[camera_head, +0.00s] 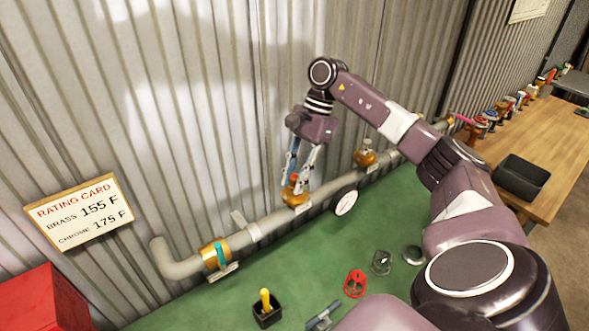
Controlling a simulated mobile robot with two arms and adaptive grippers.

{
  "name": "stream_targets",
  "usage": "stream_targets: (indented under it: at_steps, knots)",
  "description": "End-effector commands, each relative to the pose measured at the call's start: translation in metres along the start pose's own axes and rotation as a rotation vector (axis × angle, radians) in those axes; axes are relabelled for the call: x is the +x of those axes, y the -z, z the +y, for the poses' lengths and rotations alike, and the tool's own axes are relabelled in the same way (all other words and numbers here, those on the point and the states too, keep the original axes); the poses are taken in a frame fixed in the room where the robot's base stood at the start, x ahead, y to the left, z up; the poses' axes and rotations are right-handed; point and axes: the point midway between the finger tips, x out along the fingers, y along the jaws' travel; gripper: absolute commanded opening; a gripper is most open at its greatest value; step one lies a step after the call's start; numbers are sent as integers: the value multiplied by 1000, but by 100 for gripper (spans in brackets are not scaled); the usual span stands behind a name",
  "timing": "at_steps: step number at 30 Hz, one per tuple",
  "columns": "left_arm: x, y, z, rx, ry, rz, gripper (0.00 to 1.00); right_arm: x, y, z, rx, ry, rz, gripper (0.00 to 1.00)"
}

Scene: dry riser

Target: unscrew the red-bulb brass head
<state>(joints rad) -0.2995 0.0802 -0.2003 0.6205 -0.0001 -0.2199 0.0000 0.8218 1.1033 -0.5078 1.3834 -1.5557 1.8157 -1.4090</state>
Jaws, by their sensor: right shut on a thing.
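A grey pipe (269,226) runs along the wall above the green bench top. My right gripper (296,178) reaches down to the pipe from above, its fingers closed around the top of a brass head (295,197). A small orange-red spot shows between the fingers; the fingers partly hide the head. The head still sits on the pipe. Another brass head (364,158) stands farther right along the pipe, free of the gripper. My left gripper is out of view.
A rating card (82,212) hangs at left above a red box (45,298). A brass fitting with a teal band (215,254) and a round gauge (346,202) are on the pipe. A black cup (267,313), a red ring (355,284) and small parts lie on the green bench (300,265).

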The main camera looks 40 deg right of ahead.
Motion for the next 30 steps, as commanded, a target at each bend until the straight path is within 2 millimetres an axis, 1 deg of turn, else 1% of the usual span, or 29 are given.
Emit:
stream_targets:
  at_steps: [1, 11, 14, 18, 22, 25, 30]
  knots:
    - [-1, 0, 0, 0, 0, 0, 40, -3, 0, -1, -14, 1, 1, 0]
    - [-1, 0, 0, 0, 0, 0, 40, -2, 0, -1, -35, -8, 2, 0]
    - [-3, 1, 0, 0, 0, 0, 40, -3, -1, -2, -116, -40, 1, 0]
    - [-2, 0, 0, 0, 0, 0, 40, -3, -1, -2, -287, -112, 1, 0]
    - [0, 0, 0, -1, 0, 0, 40, -2, 0, -2, -420, -166, 3, 0]
    - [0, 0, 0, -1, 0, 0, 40, -2, 0, -1, -473, -190, 3, 0]
    - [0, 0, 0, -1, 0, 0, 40, -3, 0, -1, -483, -193, 3, 0]
